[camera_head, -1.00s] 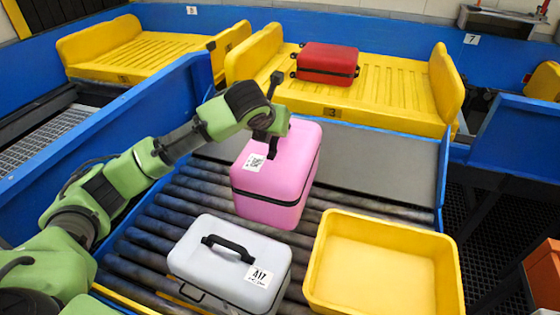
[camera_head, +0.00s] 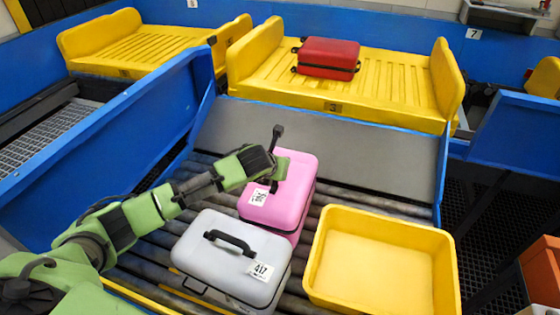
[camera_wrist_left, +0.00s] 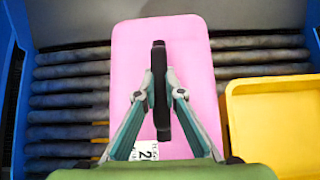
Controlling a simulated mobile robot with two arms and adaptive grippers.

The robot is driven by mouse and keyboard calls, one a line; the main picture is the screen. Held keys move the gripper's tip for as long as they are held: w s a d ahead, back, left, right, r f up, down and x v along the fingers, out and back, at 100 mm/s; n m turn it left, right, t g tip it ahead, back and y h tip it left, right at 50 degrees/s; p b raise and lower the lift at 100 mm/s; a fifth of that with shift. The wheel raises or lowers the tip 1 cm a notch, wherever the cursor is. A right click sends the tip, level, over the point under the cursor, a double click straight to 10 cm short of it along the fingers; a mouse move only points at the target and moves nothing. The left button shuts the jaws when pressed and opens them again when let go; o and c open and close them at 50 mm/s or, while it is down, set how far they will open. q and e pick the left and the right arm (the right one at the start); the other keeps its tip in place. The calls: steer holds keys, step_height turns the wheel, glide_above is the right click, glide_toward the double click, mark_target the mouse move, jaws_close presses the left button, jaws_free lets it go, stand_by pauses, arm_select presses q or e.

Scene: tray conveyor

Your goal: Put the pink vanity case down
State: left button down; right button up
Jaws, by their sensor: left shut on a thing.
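The pink vanity case (camera_head: 292,204) is upright on the dark rollers, just behind the grey case, with a white label on its lid; its base is partly hidden by the grey case. In the left wrist view the pink case (camera_wrist_left: 193,50) fills the middle, seen from above, with rollers on both sides. My left gripper (camera_head: 273,183) is over its lid. In the wrist view the left gripper's fingers (camera_wrist_left: 161,92) are closed from both sides on the black handle (camera_wrist_left: 160,60). My right gripper is out of view.
A grey case (camera_head: 225,262) labelled 417 stands in front on the rollers. An empty yellow tray (camera_head: 435,270) is at the right. A bare grey slope (camera_head: 330,145) lies behind, then a yellow tray (camera_head: 400,95) marked 3 carrying a red suitcase (camera_head: 328,55).

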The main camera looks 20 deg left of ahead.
arm_select(q)
steer(key=shift+w+f, duration=0.15)
steer(key=shift+f, duration=0.85)
steer(key=c, duration=2.4)
jaws_free()
steer(key=shift+s+f, duration=0.2)
steer(key=shift+f, duration=0.15)
steer(key=shift+o, duration=1.3)
steer(key=shift+s+r, duration=0.1)
